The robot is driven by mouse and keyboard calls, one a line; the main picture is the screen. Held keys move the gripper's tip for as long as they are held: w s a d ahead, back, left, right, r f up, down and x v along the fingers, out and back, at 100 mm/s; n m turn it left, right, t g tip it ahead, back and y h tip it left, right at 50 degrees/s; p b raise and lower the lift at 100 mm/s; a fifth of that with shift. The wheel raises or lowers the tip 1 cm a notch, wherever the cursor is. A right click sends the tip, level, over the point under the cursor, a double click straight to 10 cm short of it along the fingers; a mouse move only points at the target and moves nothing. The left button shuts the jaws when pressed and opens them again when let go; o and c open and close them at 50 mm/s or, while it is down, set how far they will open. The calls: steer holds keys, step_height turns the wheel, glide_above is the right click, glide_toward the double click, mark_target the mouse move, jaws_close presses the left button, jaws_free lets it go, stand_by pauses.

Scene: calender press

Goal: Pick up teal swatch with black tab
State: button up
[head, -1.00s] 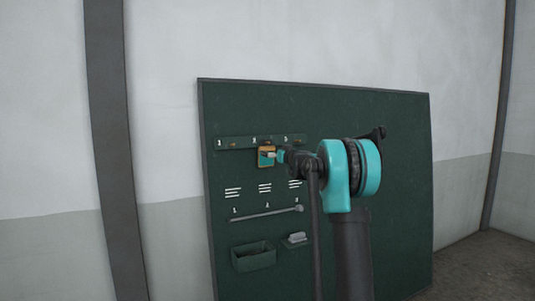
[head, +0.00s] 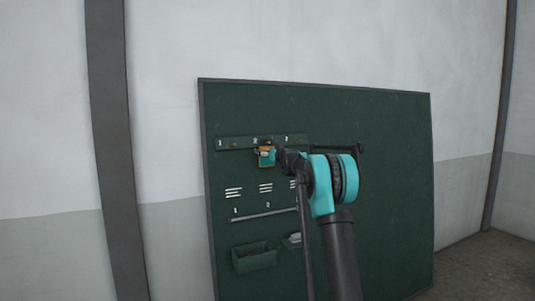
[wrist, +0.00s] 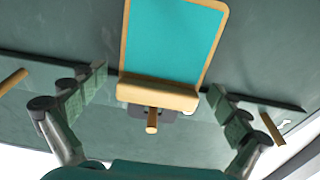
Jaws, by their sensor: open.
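The teal swatch (wrist: 172,38) has a tan border and a thick tan bar (wrist: 157,93) at its near end in the wrist view. It hangs at the middle wooden peg (wrist: 152,120) of a rail on the green board. A small dark piece (wrist: 138,111) shows behind the bar beside the peg; I cannot tell whether it is a black tab. My gripper (wrist: 157,106) is open, with one finger on each side of the bar and clear gaps to both. In the head view the swatch (head: 265,160) is small and partly covered by my gripper (head: 275,156).
Two other pegs, left (wrist: 13,79) and right (wrist: 272,128) in the wrist view, lie outside the fingers. In the head view the board (head: 390,230) carries a grey bar (head: 255,215), a green bin (head: 254,257) and a pale block (head: 296,238) below. The board's right half is largely clear.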

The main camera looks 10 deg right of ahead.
steer(key=c, duration=1.2)
steer(key=shift+r, duration=0.15)
steer(key=shift+r, duration=0.2)
steer(key=v, duration=1.8)
steer(key=shift+r, duration=0.35)
steer(key=shift+s, duration=0.15)
